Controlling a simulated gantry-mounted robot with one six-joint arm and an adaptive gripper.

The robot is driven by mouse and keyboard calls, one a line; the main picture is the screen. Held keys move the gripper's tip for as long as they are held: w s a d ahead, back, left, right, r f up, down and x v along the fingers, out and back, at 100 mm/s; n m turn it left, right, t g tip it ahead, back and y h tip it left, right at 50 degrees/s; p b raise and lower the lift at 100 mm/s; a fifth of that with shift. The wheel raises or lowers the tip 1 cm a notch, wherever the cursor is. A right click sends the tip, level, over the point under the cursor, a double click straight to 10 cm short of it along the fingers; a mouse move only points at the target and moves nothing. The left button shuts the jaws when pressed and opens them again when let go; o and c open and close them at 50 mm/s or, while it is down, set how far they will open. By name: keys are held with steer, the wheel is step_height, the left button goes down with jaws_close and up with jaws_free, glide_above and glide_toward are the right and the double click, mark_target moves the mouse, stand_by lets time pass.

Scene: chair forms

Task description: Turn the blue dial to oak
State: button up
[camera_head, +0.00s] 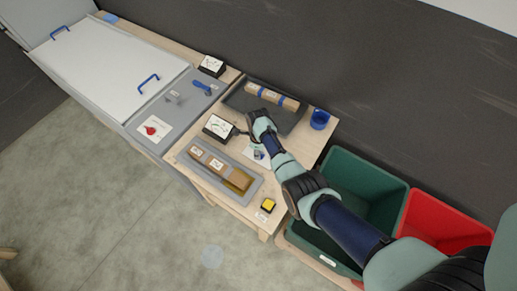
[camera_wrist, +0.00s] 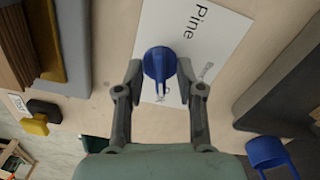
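The blue dial (camera_wrist: 158,64) sits on a white card (camera_wrist: 215,35) in the wrist view. The dial's narrow grip points down in the picture, slightly right. My gripper (camera_wrist: 160,72) has one finger on each side of the dial, with little or no gap; contact is unclear. In the head view, my gripper (camera_head: 246,132) is above the table near the card (camera_head: 250,151).
A tray with wooden blocks (camera_head: 217,164), a yellow button (camera_head: 268,205), a grey tray with a wrapped bar (camera_head: 272,97) and a blue cup (camera_head: 320,119) surround the card. Green (camera_head: 365,180) and red (camera_head: 445,222) bins stand at the right.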

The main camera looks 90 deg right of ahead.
step_height(320, 180, up, 12)
stand_by(0.3)
steer(key=shift+f, duration=0.1)
stand_by(0.4)
steer(key=w+a+r+n+t+h, duration=0.25)
steer(key=w+a+r+n, duration=0.35)
steer(key=w+a+n, duration=0.55)
steer(key=w+a+r+n+t+h, duration=0.1)
steer(key=w+a+r+n+t, duration=0.3)
steer(key=w+a+n, duration=0.8)
steer(key=a+r+n+t+y, duration=0.25)
steer(key=a+r+n, duration=0.55)
steer(key=a, duration=0.5)
steer(key=a+r+n+t+y, duration=0.1)
steer(key=a+r+n+t, duration=0.3)
steer(key=a+r+n, duration=0.65)
step_height(320, 180, up, 10)
steer(key=a+m+p, duration=0.1)
steer(key=m+p, duration=0.2)
steer(key=p, duration=1)
steer(key=shift+w, duration=0.35)
